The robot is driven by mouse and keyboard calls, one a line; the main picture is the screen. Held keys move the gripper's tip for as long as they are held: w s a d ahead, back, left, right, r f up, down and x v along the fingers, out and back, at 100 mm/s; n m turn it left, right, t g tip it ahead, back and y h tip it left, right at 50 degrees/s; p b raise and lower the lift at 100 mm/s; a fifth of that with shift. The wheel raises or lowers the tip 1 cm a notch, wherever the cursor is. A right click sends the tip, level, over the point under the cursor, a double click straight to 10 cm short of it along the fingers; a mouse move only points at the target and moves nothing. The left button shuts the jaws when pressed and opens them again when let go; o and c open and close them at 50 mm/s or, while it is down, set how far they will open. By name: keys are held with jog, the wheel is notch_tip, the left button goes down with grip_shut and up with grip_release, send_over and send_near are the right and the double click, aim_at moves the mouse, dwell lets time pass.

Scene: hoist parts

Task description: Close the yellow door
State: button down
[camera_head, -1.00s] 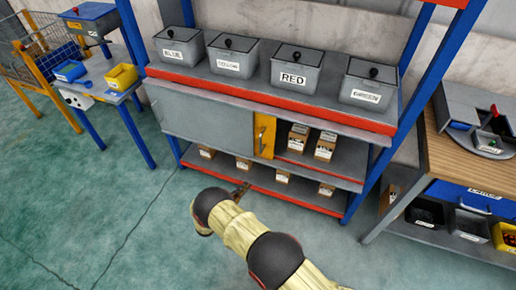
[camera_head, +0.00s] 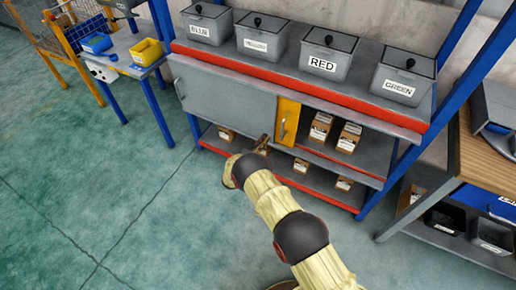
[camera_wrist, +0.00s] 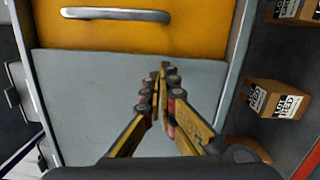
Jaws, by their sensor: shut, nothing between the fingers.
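The yellow door (camera_head: 288,121) with its silver handle shows as a narrow strip in the shelf unit's front, beside the right edge of the grey panel (camera_head: 228,104). Boxes and open shelf show to its right. In the wrist view the yellow door (camera_wrist: 210,38) fills the top, with its handle (camera_wrist: 115,14) lying across the picture. The grey panel (camera_wrist: 85,95) lies below it there. My gripper (camera_wrist: 163,68) is shut and empty, over the grey panel near the yellow edge. In the head view my gripper (camera_head: 263,141) is low, just left of the yellow door.
Labelled boxes (camera_head: 348,138) stand on the open shelf right of the yellow door. Lidded grey bins (camera_head: 322,68) line the shelf top. A blue post (camera_head: 385,180) bounds the unit at right, with a workbench (camera_head: 478,150) beyond. The floor at left is clear.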

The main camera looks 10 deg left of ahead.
jog(key=shift+s+d+r, duration=0.15)
jog(key=shift+s+d, duration=0.05)
jog(key=shift+d, duration=0.8)
jog(key=shift+s+d+r, duration=0.1)
jog(key=shift+s+d, duration=0.05)
jog(key=shift+d, duration=0.85)
jog(key=shift+d, duration=0.1)
